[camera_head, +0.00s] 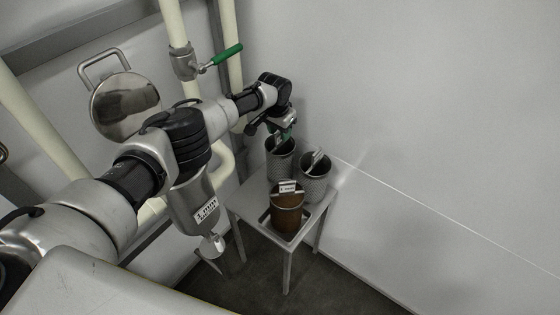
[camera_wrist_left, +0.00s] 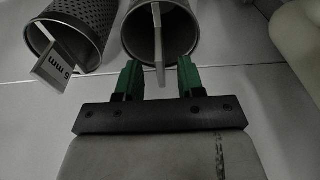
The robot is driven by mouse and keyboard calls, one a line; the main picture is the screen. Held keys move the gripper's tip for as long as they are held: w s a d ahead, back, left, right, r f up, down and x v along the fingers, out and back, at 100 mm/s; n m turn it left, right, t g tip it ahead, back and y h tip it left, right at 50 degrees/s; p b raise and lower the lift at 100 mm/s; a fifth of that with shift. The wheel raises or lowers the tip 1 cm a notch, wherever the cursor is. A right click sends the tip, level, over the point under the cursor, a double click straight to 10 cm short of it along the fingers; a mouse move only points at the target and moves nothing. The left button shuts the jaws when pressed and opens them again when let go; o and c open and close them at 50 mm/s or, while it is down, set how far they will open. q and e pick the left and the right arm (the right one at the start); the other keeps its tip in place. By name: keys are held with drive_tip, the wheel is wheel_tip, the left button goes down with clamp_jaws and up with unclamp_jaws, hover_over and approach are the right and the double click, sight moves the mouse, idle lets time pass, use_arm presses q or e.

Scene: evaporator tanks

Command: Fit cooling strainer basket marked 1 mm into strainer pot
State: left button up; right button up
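My left gripper (camera_head: 284,132) is at the back-left basket (camera_head: 280,163) on the small table. In the left wrist view my gripper (camera_wrist_left: 158,75) is open, with green fingers on either side of that basket's upright plate (camera_wrist_left: 158,40). The plate is edge-on, so its mark cannot be read. A perforated basket (camera_wrist_left: 92,20) beside it has a plate reading 5 mm (camera_wrist_left: 53,68). A brown basket (camera_head: 287,213) stands at the table's front; its mark is too small to read. The strainer pot (camera_head: 185,200), labelled 1 mm (camera_head: 206,210), is partly hidden behind my left arm.
The small table (camera_head: 318,212) carries the baskets close together, including a grey one (camera_head: 315,185) at right. A round metal lid (camera_head: 124,103) with a handle stands raised behind my arm. Pipes and a green-handled valve (camera_head: 226,55) are at the back. A wall borders the right.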

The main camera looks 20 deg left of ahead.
use_arm(q)
drive_tip(key=shift+w+f, duration=0.2)
drive_tip(key=shift+f, duration=0.7)
drive_tip(key=shift+r, duration=0.1)
clamp_jaws()
